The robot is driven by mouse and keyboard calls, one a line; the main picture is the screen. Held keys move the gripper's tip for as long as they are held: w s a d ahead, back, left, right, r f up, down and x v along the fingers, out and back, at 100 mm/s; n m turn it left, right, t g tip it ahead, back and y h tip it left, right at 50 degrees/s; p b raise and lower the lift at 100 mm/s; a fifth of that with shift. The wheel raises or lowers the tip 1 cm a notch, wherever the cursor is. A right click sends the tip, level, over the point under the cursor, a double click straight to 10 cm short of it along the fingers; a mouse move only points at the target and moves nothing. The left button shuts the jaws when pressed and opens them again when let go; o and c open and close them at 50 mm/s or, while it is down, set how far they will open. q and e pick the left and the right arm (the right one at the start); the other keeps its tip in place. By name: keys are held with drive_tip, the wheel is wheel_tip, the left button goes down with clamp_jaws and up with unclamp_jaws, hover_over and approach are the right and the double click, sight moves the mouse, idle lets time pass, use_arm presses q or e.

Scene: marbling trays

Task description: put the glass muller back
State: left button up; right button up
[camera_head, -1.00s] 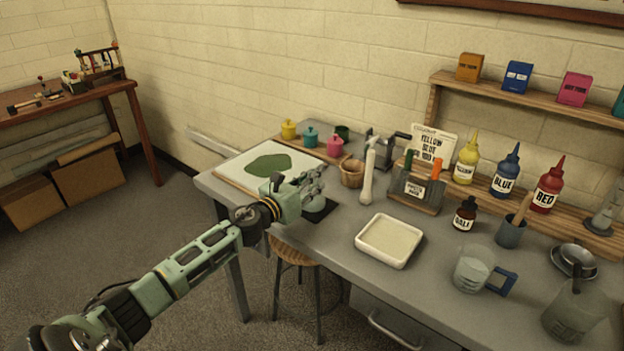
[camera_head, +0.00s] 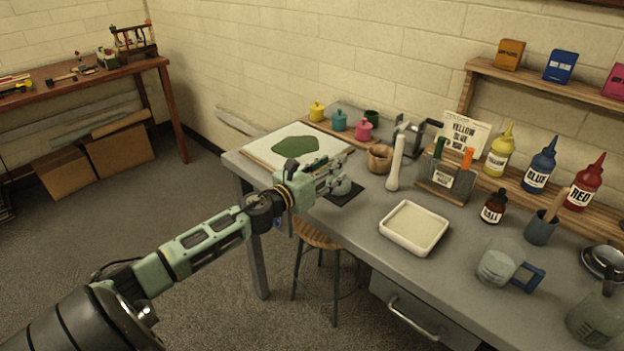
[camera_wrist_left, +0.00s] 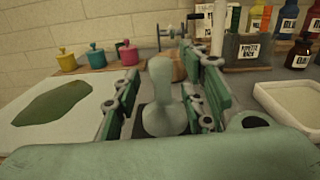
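The glass muller (camera_wrist_left: 164,100), pale grey-green with a rounded knob, narrow neck and wide foot, stands upright in the left wrist view. Its foot seems to rest on the black mat (camera_head: 345,196); in the head view only its lower part (camera_head: 341,187) shows clearly behind my fingers. My left gripper (camera_wrist_left: 163,98) is open, with one finger on each side of the muller and visible gaps to both. The same gripper (camera_head: 332,176) shows in the head view at the table's left front. My right gripper is not in view.
A white slab with green paint (camera_head: 250,156) lies left of the mat. A wooden cup (camera_head: 380,158) and a tall white tool (camera_head: 395,165) stand behind. A white tray (camera_head: 385,228) lies to the right, then a jug (camera_head: 494,266). A stool (camera_head: 316,236) stands below the table edge.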

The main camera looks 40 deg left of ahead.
use_arm(q)
drive_tip(key=s, duration=0.3)
drive_tip(key=s+b, duration=0.1)
drive_tip(key=s, duration=0.2)
drive_tip(key=shift+s+a+f, duration=0.15)
drive_tip(key=shift+s+a, duration=0.05)
drive_tip(key=shift+s+r, duration=0.2)
drive_tip(key=shift+s, duration=0.5)
